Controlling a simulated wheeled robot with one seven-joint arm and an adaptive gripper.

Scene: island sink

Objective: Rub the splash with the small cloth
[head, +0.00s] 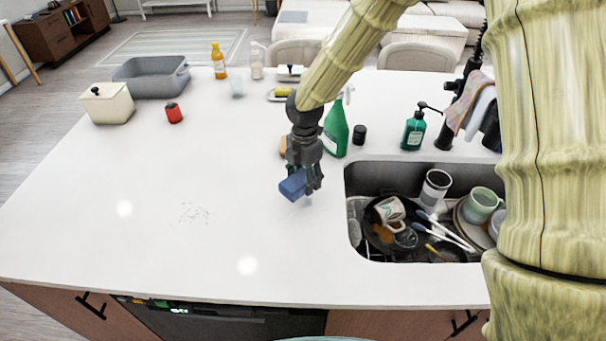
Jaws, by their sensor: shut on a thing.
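My gripper (303,181) is shut on a small blue block-shaped piece (293,184), which looks like the folded small cloth. The gripper points down and holds the cloth at its fingertips, just left of the sink. The cloth seems to be a little above the white countertop, though the exact gap is hard to tell. The splash (192,213) is a faint patch of small specks on the counter, to the left of the gripper and slightly nearer the front edge. Nothing covers it.
The sink (352,232) at right holds mugs, a pan and utensils. A green spray bottle (336,130), a dark cup (359,135) and a soap dispenser (414,130) stand behind it. A grey basin (152,78), cream canister (107,104) and red item (174,112) stand back left. The counter around the splash is clear.

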